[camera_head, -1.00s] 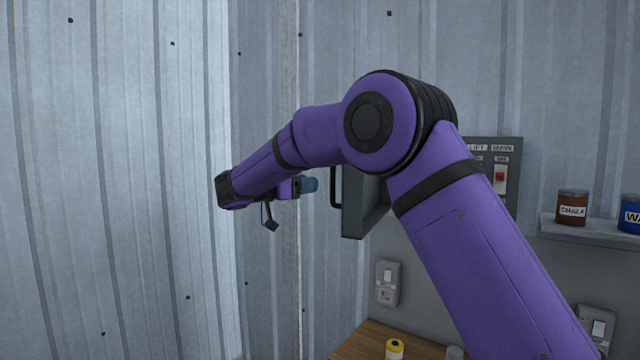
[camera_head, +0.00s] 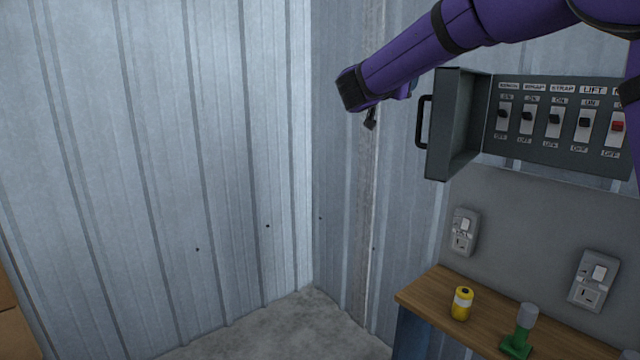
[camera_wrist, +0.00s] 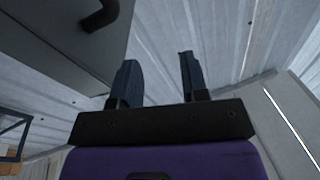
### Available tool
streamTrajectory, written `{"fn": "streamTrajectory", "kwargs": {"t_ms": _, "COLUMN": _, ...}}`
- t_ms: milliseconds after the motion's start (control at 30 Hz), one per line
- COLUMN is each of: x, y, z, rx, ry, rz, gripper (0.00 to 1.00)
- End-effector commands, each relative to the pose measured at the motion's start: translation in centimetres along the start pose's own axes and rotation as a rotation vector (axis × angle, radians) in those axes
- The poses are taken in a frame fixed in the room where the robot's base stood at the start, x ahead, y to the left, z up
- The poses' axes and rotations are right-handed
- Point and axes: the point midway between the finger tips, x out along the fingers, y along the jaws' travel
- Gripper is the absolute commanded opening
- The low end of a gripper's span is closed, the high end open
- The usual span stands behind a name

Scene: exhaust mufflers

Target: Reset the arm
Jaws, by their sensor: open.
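My gripper (camera_wrist: 160,62) shows in the wrist view with two dark fingers standing well apart and nothing between them. In the head view my purple arm reaches across the upper right, and the gripper fingers are mostly hidden behind its end. A grey switch panel (camera_head: 535,150) on the wall has its door (camera_head: 455,125) swung open to the left, with a black handle. My arm end is left of the door in the picture. In the wrist view a grey box face (camera_wrist: 60,45) with a black handle (camera_wrist: 100,15) lies left of the fingers.
A wooden bench (camera_head: 430,290) at the lower right holds a yellow can (camera_head: 462,303) and a green item with a grey top (camera_head: 520,330). Two sockets (camera_head: 465,232) (camera_head: 594,281) are on the wall above. Corrugated walls (camera_head: 170,150) stand left; the floor (camera_head: 280,330) there is clear.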

Motion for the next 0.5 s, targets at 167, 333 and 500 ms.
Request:
{"fn": "streamTrajectory", "kwargs": {"t_ms": 167, "x": -1.1, "y": 1.7, "z": -4.4, "rx": 0.053, "ry": -0.038, "rz": -0.295, "gripper": 0.41}}
{"fn": "streamTrajectory", "kwargs": {"t_ms": 333, "x": -4.1, "y": 4.1, "z": -6.1, "rx": 0.040, "ry": -0.139, "rz": -0.540, "gripper": 0.41}}
{"fn": "streamTrajectory", "kwargs": {"t_ms": 500, "x": -8.4, "y": 8.2, "z": -5.7, "rx": -0.024, "ry": -0.298, "rz": -0.728, "gripper": 0.41}}
